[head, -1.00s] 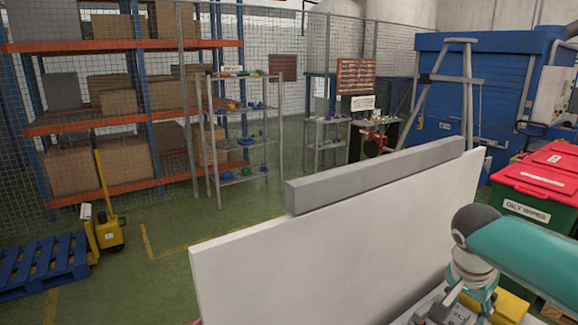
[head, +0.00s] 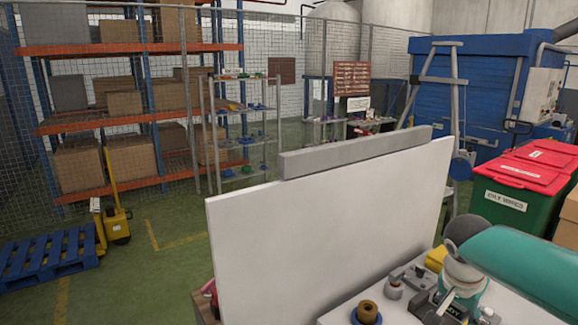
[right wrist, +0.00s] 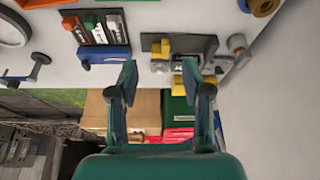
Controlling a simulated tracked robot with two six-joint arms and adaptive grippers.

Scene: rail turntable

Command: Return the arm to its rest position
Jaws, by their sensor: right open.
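My right arm (head: 525,270) is teal with a grey joint and comes in from the right edge in the head view, over the white worktop (head: 335,317). In the right wrist view my right gripper (right wrist: 159,78) is open, its two dark green fingers spread with nothing between them. Beyond the fingertips are a dark fixture with a yellow block (right wrist: 181,84) and the worktop edge. I cannot tell whether the fingers touch the fixture. My left gripper is not in view.
A white upright panel (head: 325,225) with a grey top bar (head: 355,151) stands behind the worktop. A brass ring on a blue base (head: 367,312) is left of my arm. Red-lidded green bins (head: 510,200) stand right. Green floor (head: 175,265) is open to the left.

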